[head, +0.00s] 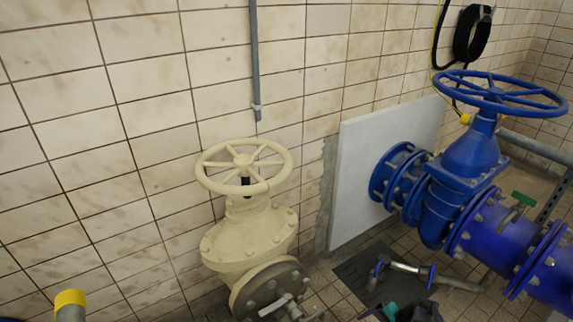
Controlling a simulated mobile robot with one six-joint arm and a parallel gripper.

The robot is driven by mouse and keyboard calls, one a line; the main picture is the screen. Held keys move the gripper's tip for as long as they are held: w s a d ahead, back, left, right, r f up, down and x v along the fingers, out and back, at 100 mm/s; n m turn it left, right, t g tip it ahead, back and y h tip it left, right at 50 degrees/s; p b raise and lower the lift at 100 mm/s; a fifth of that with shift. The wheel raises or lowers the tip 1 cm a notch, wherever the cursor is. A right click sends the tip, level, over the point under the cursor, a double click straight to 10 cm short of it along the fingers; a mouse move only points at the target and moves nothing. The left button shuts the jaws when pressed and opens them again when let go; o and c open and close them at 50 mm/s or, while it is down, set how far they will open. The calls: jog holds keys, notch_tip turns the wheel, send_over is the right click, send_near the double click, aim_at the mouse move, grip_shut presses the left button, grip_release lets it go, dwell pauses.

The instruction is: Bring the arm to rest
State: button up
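I cannot make out my gripper in the head view. A cream valve with a round handwheel (244,166) stands by the tiled wall at the centre left. A large blue valve (470,155) with a blue handwheel (500,93) stands at the right on a thick blue pipe (500,240).
A white panel (350,180) stands against the wall behind the blue valve. A bent silver tube with blue ends (405,267) shows low over the floor, near a dark object (425,312) cut by the bottom edge. A yellow-capped pipe (70,300) is at bottom left.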

jog(key=s+a+r+n+g+h+p, duration=0.2)
jog(key=s+a+r+n+p, duration=0.3)
jog(key=s+a, duration=0.3)
jog(key=s+a+r+n+g+h+p, duration=0.3)
jog(key=s+a, duration=0.5)
jog(key=s, duration=0.5)
jog(key=r+n+g+p, duration=0.1)
jog(key=n+g, duration=0.1)
jog(key=n, duration=0.1)
jog(key=shift+s+a+r+p, duration=0.25)
jog(key=shift+a+r+p, duration=0.1)
jog(key=shift+a+p, duration=0.05)
